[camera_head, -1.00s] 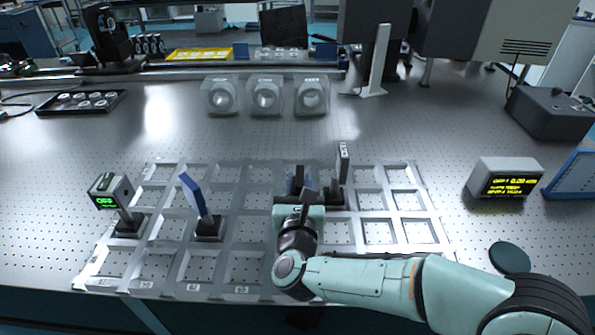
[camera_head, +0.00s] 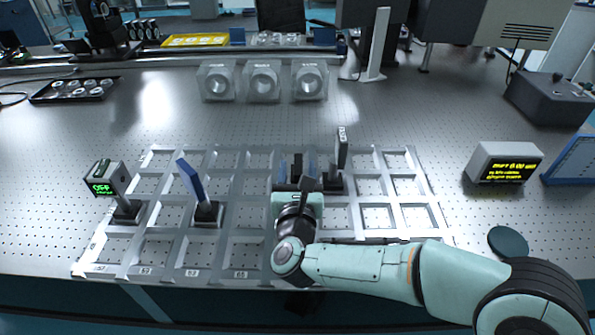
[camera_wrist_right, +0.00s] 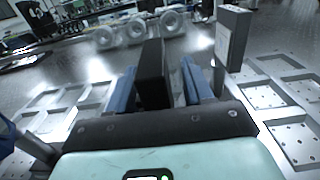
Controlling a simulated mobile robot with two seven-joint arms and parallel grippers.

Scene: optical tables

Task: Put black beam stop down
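The black beam stop (camera_wrist_right: 152,75) is a dark upright plate between the blue-padded fingers of my right gripper (camera_wrist_right: 160,85) in the right wrist view. The fingers stand apart, with a visible gap on the plate's right side; the left side is very close. In the head view my right gripper (camera_head: 297,172) is over the middle of the pale grid rack (camera_head: 255,258), and the beam stop shows only as a small dark shape. Its base is hidden by the gripper, so its seating cannot be seen. My left gripper is not in view.
A grey-faced upright plate on a post (camera_head: 341,150) stands close to the right of the gripper. A blue plate on a post (camera_head: 190,182) and a meter reading OFF (camera_head: 103,183) stand in the rack's left part. Cells at the right are empty.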

